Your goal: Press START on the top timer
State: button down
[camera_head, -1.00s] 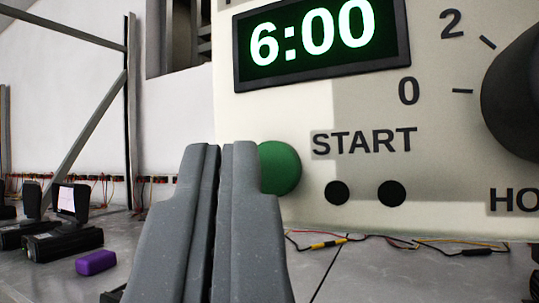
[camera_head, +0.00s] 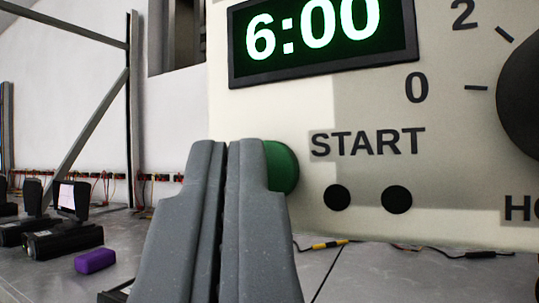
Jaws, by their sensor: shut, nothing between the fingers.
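The timer (camera_head: 300,110) is a cream panel filling the right of the view. The green START button (camera_head: 284,167) sticks out at the panel's left, beside the printed word START (camera_head: 367,142). My gripper (camera_head: 227,148) is shut and empty, with its fingertips in front of the button's left part and hiding it. I cannot tell whether the fingertips touch the button. A dark dial (camera_head: 522,90) sits at the right edge, with the marks 0 and 2 beside it.
Two black round spots (camera_head: 367,198) are below the START word. A grey bench (camera_head: 140,262) holds a purple block (camera_head: 95,261) and black devices (camera_head: 62,240) at the left. A cable with a yellow-black connector (camera_head: 329,244) lies behind under the panel. A metal rack frame (camera_head: 90,135) stands at the back left.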

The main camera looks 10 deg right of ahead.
jog(key=shift+w+d, duration=0.25)
jog(key=shift+w, duration=0.1)
dwell(0.7)
dwell(0.4)
jog(key=shift+s+a+b, duration=0.4)
jog(key=shift+s+a, duration=0.1)
jog(key=shift+s, duration=0.15)
jog(key=s+a, duration=0.1)
jog(key=s, duration=0.1)
jog(key=s+a, duration=0.2)
dwell(0.4)
dwell(0.5)
jog(key=s+f+g+y+b, duration=0.2)
jog(key=s+f+g+b, duration=0.7)
jog(key=s+f, duration=1.3)
jog(key=s+d+b, duration=0.1)
jog(key=b, duration=0.3)
jog(key=shift+n+g, duration=0.4)
